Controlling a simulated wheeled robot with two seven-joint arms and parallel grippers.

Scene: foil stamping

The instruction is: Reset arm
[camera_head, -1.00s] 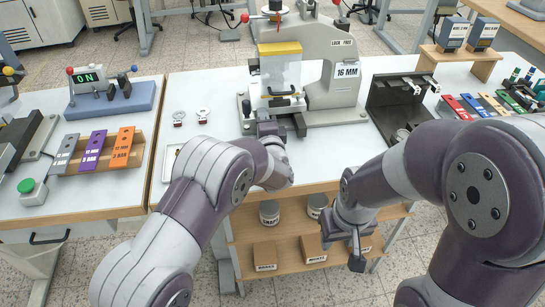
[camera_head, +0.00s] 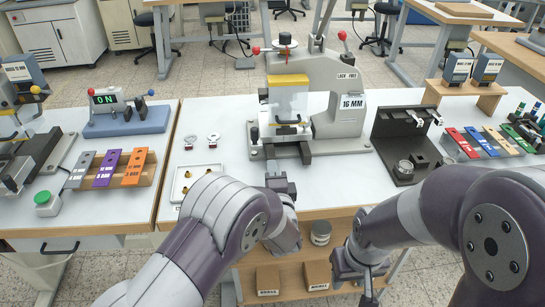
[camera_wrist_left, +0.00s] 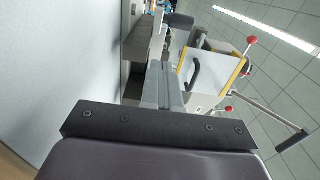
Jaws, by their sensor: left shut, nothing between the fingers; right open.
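My left gripper (camera_head: 277,168) is shut and empty in the head view, just in front of the press. In the left wrist view its fingers (camera_wrist_left: 164,84) lie together with nothing between them. The grey press (camera_head: 338,122), labelled 16 MM, stands at the table's back middle, with a clear guard (camera_head: 288,103) and a yellow top. The guard, with its yellow edge and dark handle, also shows in the left wrist view (camera_wrist_left: 210,72). My right gripper (camera_head: 369,287) hangs low in front of the table's edge, open and empty, partly hidden by its own wrist.
A white tray (camera_head: 176,182) with small brass parts lies left of my left forearm. A black fixture (camera_head: 390,135) holding a round tin stands right of the press. Coloured bars (camera_head: 104,168) sit at the left. Boxes and a tin stand on the shelf below.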

